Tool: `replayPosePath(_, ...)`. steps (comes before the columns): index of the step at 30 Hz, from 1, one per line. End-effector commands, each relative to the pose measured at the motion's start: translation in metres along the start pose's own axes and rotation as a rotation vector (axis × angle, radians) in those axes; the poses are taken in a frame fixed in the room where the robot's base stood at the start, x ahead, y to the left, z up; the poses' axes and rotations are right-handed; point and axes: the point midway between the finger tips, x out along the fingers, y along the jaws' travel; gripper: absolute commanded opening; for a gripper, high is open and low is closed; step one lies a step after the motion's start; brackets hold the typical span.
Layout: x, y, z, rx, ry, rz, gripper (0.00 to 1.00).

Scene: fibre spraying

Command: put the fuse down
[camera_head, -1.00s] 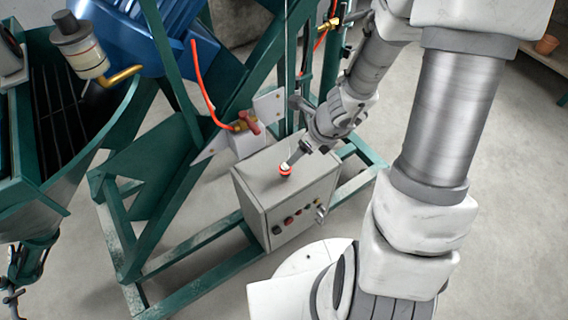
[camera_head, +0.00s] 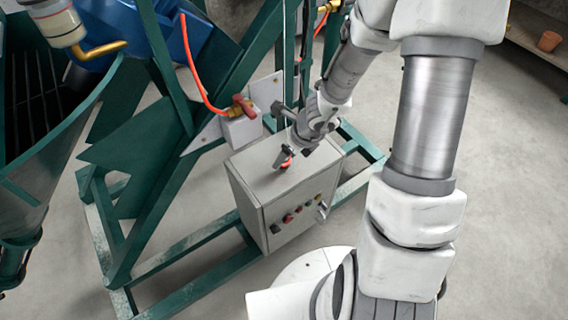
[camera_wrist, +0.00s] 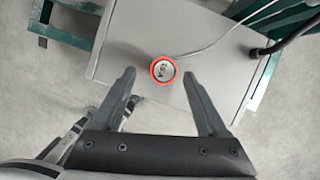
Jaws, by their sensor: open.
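The fuse (camera_wrist: 163,71), a short round piece with a red-orange rim and a pale marked face, stands on the top of a grey control box (camera_wrist: 125,38). In the head view the fuse (camera_head: 287,161) is partly hidden by my gripper (camera_head: 282,158). In the wrist view my gripper (camera_wrist: 159,75) is open, with its two fingers apart on either side of the picture below the fuse. A gap shows between each fingertip and the fuse. I cannot tell how high the fingers are above the box.
The control box (camera_head: 240,190) has buttons on its front and stands within a green steel frame (camera_head: 185,242). A small box with a red-handled valve (camera_head: 241,128) and orange hose is close behind.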

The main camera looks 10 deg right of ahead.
Motion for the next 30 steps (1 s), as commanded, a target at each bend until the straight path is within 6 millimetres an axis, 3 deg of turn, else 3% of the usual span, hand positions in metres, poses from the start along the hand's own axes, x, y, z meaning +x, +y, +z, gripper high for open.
replayPosePath(10,0.044,-0.005,-0.004,-0.001,0.000,0.001,0.76)
replayPosePath(20,0.049,-0.005,-0.002,-0.001,0.000,0.000,0.76)
replayPosePath(30,0.049,-0.005,-0.002,-0.001,0.000,0.000,0.18)
